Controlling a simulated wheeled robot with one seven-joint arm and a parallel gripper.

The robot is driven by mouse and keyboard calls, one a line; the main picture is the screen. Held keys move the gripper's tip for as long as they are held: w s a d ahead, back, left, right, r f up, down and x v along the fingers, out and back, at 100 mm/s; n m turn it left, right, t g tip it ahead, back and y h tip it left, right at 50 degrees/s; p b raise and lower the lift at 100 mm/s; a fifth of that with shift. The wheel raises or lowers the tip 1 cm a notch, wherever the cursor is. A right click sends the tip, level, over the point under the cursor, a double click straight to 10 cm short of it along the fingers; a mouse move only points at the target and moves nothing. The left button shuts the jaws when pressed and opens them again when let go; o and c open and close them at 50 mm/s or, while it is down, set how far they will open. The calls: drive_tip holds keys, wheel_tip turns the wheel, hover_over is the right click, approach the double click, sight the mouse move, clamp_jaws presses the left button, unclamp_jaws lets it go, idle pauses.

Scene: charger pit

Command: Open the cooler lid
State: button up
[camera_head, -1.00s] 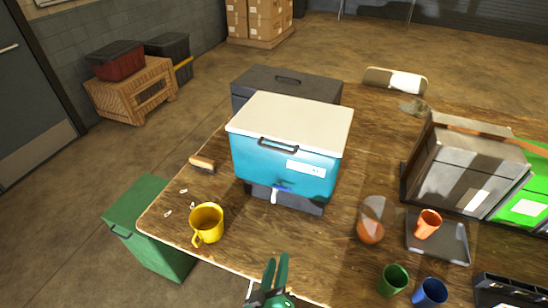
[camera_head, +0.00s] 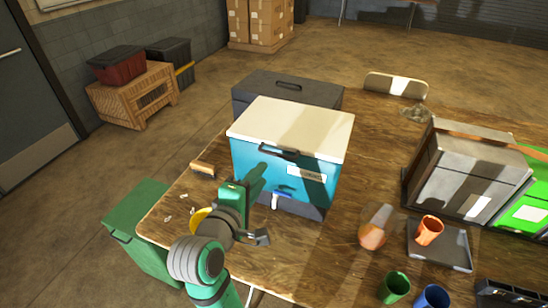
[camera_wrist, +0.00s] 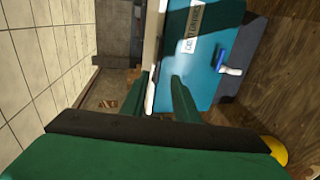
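The cooler (camera_head: 310,178) has a teal body and a white lid (camera_head: 300,125), which is shut flat on top. A dark handle (camera_head: 278,151) sits at the lid's front edge. My gripper (camera_head: 260,168) is in front of the cooler's left front, just below the handle. In the wrist view my gripper (camera_wrist: 160,80) is open, its two green fingers apart with nothing gripped. The white lid edge (camera_wrist: 151,70) and the teal front (camera_wrist: 205,75) show beyond and between the fingers. I cannot tell whether a finger touches the cooler.
A dark case (camera_head: 290,88) stands behind the cooler. A yellow mug (camera_head: 200,217) is partly hidden by my arm. A brush (camera_head: 203,168) lies left of the cooler. A glass flask (camera_head: 375,228), a tray (camera_head: 455,250) with an orange cup (camera_head: 429,230), and grey equipment (camera_head: 465,170) stand right.

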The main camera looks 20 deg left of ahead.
drive_tip(key=x, duration=1)
drive_tip(key=shift+w, duration=0.3)
drive_tip(key=shift+r, duration=0.1)
clamp_jaws()
